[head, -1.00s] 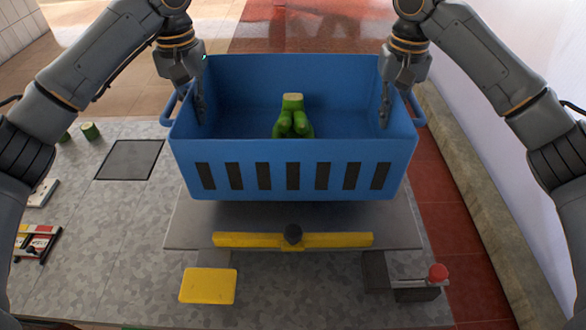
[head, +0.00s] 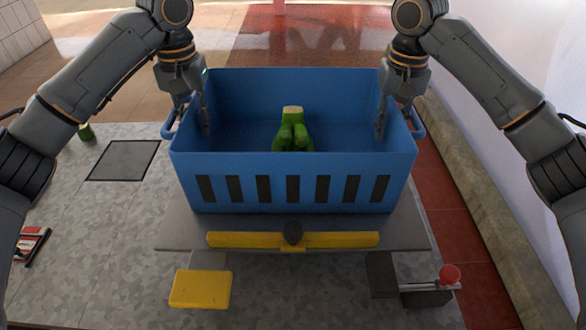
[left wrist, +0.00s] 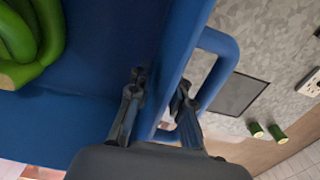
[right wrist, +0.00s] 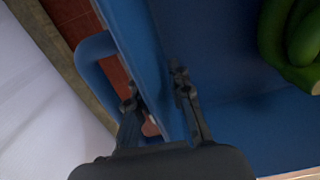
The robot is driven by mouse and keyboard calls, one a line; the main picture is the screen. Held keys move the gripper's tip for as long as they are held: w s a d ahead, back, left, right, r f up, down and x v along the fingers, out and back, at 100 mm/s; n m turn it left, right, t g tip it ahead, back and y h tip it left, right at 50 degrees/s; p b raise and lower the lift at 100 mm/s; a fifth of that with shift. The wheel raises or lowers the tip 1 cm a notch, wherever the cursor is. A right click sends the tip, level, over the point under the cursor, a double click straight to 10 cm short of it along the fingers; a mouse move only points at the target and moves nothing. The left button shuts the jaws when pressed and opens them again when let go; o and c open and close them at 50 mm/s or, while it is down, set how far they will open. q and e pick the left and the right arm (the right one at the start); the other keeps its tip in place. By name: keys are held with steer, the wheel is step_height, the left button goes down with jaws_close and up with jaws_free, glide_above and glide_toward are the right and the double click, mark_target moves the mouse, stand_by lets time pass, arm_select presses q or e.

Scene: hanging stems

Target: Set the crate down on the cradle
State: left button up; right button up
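The blue crate (head: 290,170), with dark slots in its front wall, is level over the grey plate of the cradle (head: 180,236). Only a thin dark shadow shows under its front edge; I cannot tell whether it touches. Green bananas (head: 291,135) lie inside. My left gripper (head: 205,115) is shut on the crate's left wall, one finger inside and one between wall and handle, as the left wrist view (left wrist: 158,85) shows. My right gripper (head: 383,120) is shut on the right wall the same way, seen in the right wrist view (right wrist: 155,90).
A yellow bar (head: 345,239) with a dark knob runs along the cradle's front. A yellow pad (head: 200,289) and a red button (head: 449,274) are nearer me. A dark square (head: 124,160) and green stem pieces (left wrist: 265,130) lie left. A wall stands right.

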arm_select(q)
step_height(320, 180, up, 12)
steer(key=shift+f, duration=0.1)
arm_select(e)
step_height(320, 180, up, 12)
steer(key=shift+a+r, duration=0.1)
stand_by(1.0)
